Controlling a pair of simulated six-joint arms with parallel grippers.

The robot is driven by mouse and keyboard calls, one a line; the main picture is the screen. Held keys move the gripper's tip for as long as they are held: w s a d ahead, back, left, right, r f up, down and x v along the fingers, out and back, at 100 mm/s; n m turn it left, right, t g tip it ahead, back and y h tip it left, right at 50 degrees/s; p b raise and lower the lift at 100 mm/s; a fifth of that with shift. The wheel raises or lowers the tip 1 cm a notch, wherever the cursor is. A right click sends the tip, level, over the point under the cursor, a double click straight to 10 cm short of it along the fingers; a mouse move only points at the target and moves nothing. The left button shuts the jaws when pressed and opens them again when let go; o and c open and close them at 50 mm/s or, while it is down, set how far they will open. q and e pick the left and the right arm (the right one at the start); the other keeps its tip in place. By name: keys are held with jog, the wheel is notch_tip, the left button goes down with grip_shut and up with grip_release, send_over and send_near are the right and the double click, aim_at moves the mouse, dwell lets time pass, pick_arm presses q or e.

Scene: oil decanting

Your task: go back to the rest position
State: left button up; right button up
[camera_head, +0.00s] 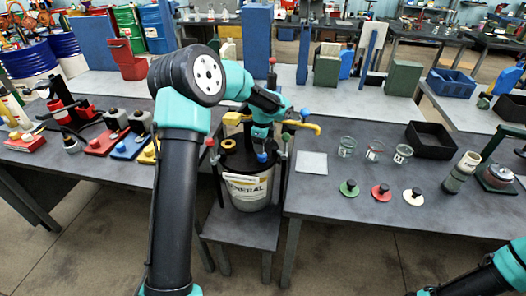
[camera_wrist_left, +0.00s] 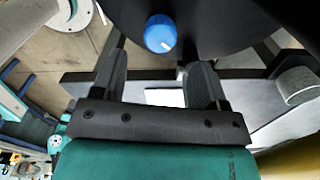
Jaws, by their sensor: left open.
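My left arm reaches over a black-topped drum (camera_head: 240,187) with a white "GENERAL" label, standing on a low stand between the tables. My left gripper (camera_wrist_left: 157,65) is open in the left wrist view, its two fingers apart with nothing between them. A blue knob (camera_wrist_left: 160,33) on the black drum top lies just beyond the fingertips, and no contact shows. The blue knob also shows in the head view (camera_head: 262,157), below my left wrist. Part of my right arm shows at the lower right corner of the head view; its gripper is out of frame.
The right table holds glass beakers (camera_head: 373,151), coloured stoppers (camera_head: 381,192) and a black tray (camera_head: 431,137). The left table holds small dark containers on coloured bases (camera_head: 108,138).

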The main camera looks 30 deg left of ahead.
pick_arm(q)
jog(key=shift+r, duration=0.85)
